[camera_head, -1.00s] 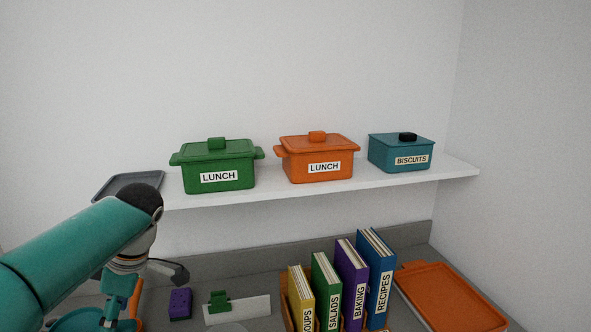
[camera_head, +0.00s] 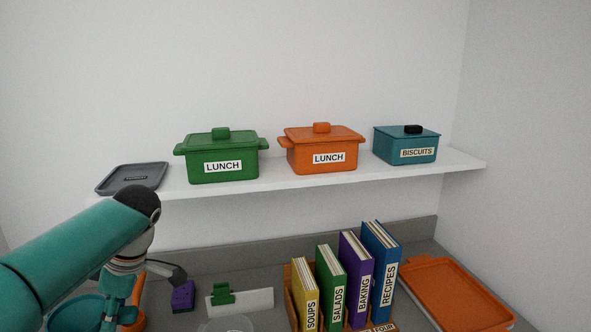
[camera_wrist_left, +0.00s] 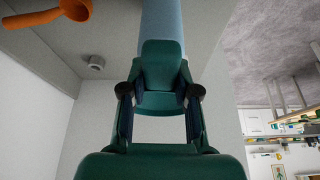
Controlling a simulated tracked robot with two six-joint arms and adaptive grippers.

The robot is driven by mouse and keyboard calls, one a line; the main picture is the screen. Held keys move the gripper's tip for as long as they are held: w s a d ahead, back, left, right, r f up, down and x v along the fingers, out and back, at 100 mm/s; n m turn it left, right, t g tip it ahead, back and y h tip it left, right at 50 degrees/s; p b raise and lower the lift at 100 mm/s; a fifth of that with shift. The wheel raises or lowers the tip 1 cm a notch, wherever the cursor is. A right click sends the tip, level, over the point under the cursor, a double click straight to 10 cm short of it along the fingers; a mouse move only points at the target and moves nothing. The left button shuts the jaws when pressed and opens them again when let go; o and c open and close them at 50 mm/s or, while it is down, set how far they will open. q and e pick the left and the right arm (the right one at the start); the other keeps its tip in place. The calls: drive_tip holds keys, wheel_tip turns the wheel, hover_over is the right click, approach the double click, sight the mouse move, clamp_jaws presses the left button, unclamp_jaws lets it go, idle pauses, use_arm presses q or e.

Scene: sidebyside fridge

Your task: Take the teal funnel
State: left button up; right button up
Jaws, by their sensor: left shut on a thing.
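The teal funnel (camera_head: 72,317) appears at the lower left of the head view as a round, open rim, cut by the picture's bottom edge. My left arm comes in from the left and bends down beside it; its fingertips are not clear there. In the left wrist view my left gripper (camera_wrist_left: 160,98) is shut, with a smooth blue surface (camera_wrist_left: 162,25) just beyond its fingers, which looks like the funnel's side. The contact itself is hidden by the fingers. My right gripper is in neither view.
An orange object (camera_head: 137,296) stands close to my left arm. A purple sponge (camera_head: 182,296), a white block with a green clip (camera_head: 240,300) and labelled books (camera_head: 355,275) are on the counter. An orange tray (camera_head: 455,290) lies right. The shelf (camera_head: 300,182) holds lidded boxes and a grey tray.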

use_arm(q)
drive_tip(key=o, duration=0.4)
clamp_jaws()
drive_tip(key=shift+r, duration=0.1)
drive_tip(key=shift+s+r+p, duration=0.1)
drive_tip(key=shift+r+p, duration=1.95)
drive_tip(key=shift+r, duration=0.15)
wheel_tip(320, 180, up, 2)
drive_tip(key=shift+r+p, duration=0.1)
drive_tip(key=shift+p, duration=0.9)
drive_tip(key=shift+r+p, duration=0.35)
drive_tip(key=shift+r, duration=0.5)
